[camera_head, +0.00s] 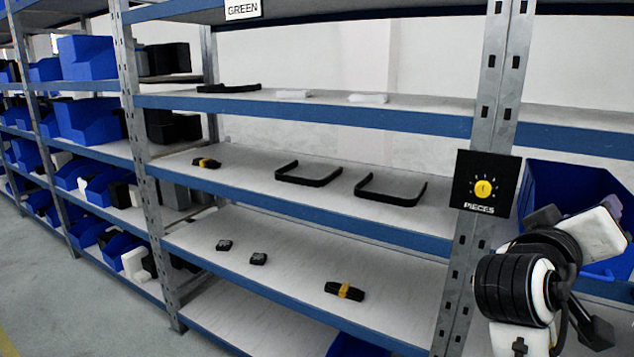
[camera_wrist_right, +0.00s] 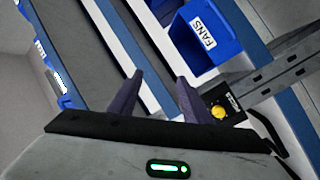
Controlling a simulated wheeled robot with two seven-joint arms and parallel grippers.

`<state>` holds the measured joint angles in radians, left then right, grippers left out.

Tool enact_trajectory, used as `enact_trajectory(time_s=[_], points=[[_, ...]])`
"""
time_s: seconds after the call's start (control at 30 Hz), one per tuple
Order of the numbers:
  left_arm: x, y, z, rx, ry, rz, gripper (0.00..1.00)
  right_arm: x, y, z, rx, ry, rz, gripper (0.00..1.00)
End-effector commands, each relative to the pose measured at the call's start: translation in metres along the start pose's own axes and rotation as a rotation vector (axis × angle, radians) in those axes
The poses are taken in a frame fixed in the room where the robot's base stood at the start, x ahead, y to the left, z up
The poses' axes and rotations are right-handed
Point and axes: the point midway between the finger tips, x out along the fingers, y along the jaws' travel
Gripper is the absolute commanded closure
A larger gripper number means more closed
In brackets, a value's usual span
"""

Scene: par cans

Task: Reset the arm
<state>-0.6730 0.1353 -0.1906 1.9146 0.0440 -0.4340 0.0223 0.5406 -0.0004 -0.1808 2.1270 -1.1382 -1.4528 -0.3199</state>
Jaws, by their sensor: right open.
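My right arm (camera_head: 520,290) shows at the right edge of the head view, bent in front of the shelf rack and a blue bin. Its black and white links hide part of that bin. In the right wrist view my right gripper (camera_wrist_right: 157,88) has two dark purple fingers spread apart with nothing between them. The shelf and a blue bin labelled FANS (camera_wrist_right: 207,38) lie beyond the fingertips, apart from them. My left gripper is in neither view.
A metal rack has blue-edged shelves. Two black U-shaped handles (camera_head: 308,174) (camera_head: 390,189) lie on the middle shelf. A black and yellow part (camera_head: 344,291) lies below. A post carries a PIECES sign (camera_head: 485,184). A blue bin (camera_head: 570,188) is behind my arm. Open floor (camera_head: 60,285) is at left.

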Motion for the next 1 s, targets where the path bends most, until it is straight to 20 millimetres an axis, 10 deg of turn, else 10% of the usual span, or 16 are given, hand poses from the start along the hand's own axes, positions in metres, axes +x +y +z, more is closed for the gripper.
enact_trajectory(time_s=[0.57, 1.0], points=[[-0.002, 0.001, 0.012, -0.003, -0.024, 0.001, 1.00, 0.055, 0.157, 0.007, -0.290, 0.078, 0.528, 0.56], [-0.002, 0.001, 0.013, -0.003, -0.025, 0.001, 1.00, 0.079, -0.045, 0.066, -0.515, 0.285, 0.036, 0.56]])
